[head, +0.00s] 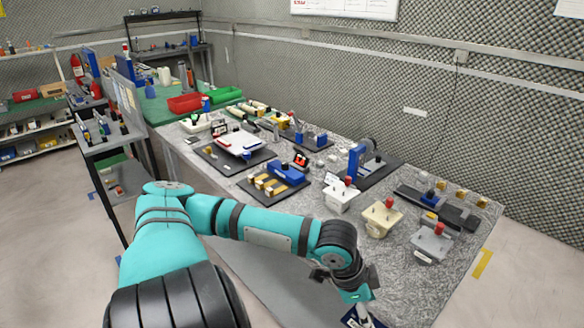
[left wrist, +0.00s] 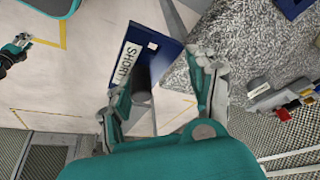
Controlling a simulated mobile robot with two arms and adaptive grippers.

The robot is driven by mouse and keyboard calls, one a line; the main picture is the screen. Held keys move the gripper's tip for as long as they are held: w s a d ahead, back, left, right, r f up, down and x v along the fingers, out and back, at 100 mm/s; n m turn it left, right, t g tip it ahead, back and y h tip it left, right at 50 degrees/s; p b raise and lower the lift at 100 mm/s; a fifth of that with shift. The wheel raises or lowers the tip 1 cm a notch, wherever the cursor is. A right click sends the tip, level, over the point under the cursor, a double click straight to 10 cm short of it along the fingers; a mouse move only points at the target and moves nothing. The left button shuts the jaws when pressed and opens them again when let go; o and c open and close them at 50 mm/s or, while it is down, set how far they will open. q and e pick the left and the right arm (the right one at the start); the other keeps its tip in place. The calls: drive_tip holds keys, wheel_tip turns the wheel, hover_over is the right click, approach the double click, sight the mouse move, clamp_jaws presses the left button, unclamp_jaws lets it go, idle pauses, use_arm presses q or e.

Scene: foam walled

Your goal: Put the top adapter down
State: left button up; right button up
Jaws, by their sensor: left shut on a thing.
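My left gripper (head: 358,308) is low at the front edge of the grey speckled table (head: 400,285) in the head view. In the left wrist view my left gripper (left wrist: 156,88) has its fingers around a dark grey cylinder (left wrist: 142,92). A blue plate (left wrist: 168,55) with a white label reading "SHORT" lies beyond it and seems joined to the cylinder; I take this as the adapter. A small blue part (head: 352,318) of it shows below the gripper in the head view. A teal and black part (left wrist: 16,48), seemingly my right gripper, shows at the wrist view's left edge, too small to read.
White (head: 340,198), cream (head: 380,220) and grey (head: 430,244) boxes with red knobs stand near the table's right end. A black plate with yellow blocks (head: 268,186) and a blue-levered fixture (head: 354,162) stand farther back. The table's front right corner is bare.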

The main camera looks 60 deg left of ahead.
use_arm(q)
drive_tip(key=shift+a+f, duration=0.1)
drive_tip(key=shift+a, duration=0.25)
drive_tip(key=w+a, duration=0.1)
drive_tip(key=w, duration=0.1)
drive_tip(key=p, duration=0.3)
hover_over(398, 287)
drive_tip(key=s, duration=0.2)
drive_tip(key=shift+w+a+f, duration=0.15)
drive_tip(key=shift+f, duration=0.2)
drive_tip(key=shift+w+a+f, duration=0.1)
drive_tip(key=shift+f, duration=0.25)
drive_tip(key=shift+w+a+f, duration=0.1)
drive_tip(key=shift+w, duration=0.1)
wheel_tip(398, 287, down, 3)
drive_tip(key=shift+s+f+p, duration=0.1)
drive_tip(key=shift+f+p, duration=0.1)
drive_tip(key=shift+p, duration=0.4)
use_arm(e)
drive_tip(key=a+r, duration=0.2)
drive_tip(key=s+a+r, duration=0.1)
drive_tip(key=a+r, duration=0.1)
drive_tip(key=shift+s+r, duration=0.1)
use_arm(q)
drive_tip(key=shift+f, duration=0.2)
use_arm(e)
drive_tip(key=shift+d, duration=0.2)
